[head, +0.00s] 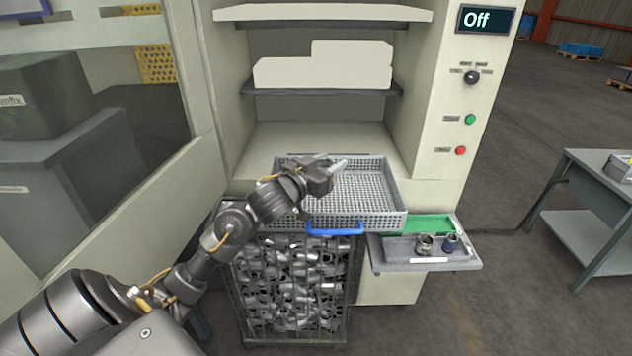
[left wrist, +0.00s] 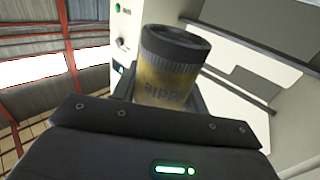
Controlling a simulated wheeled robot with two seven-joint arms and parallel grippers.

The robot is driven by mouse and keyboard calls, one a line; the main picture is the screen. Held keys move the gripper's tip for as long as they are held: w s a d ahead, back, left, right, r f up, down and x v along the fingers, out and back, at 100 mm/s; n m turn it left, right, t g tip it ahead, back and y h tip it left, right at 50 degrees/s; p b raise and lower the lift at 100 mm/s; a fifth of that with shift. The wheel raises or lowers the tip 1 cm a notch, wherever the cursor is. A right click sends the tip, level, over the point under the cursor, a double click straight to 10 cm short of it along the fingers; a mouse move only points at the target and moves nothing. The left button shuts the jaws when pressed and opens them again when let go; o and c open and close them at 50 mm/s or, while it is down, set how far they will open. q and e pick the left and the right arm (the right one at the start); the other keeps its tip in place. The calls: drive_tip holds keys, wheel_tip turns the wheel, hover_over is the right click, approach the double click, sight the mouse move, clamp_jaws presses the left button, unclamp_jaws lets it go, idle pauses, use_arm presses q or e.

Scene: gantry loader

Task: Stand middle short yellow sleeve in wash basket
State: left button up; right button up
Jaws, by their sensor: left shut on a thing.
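My left gripper (head: 335,170) is over the left back part of the wash basket (head: 392,218), a grey mesh basket with a blue handle (head: 336,230). In the left wrist view a short sleeve (left wrist: 165,82) with a yellow band, a dark rim and part of the word "middle" stands up between the jaws, and the gripper is shut on it. In the head view the sleeve is hidden by the gripper. I cannot tell whether it touches the basket floor. The basket floor that shows is empty. My right gripper is not in view.
A tray (head: 470,262) beside the basket holds a metal ring part (head: 424,244) and a dark blue sleeve (head: 451,242), with a green area behind. A crate of metal parts (head: 295,285) stands below. A shelf (head: 320,88) hangs above; a table (head: 600,190) is at right.

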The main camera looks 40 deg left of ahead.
use_arm(q)
drive_tip(key=w+a+f+p, duration=0.1)
drive_tip(key=a+f+p, duration=0.1)
drive_tip(key=a+f, duration=0.4)
wheel_tip(320, 180, down, 4)
drive_tip(key=shift+w+r+p, duration=0.25)
drive_tip(key=shift+p, duration=0.15)
drive_tip(key=shift+f, duration=0.1)
drive_tip(key=shift+f, duration=0.5)
drive_tip(key=o, duration=1.2)
drive_tip(key=shift+r, duration=0.1)
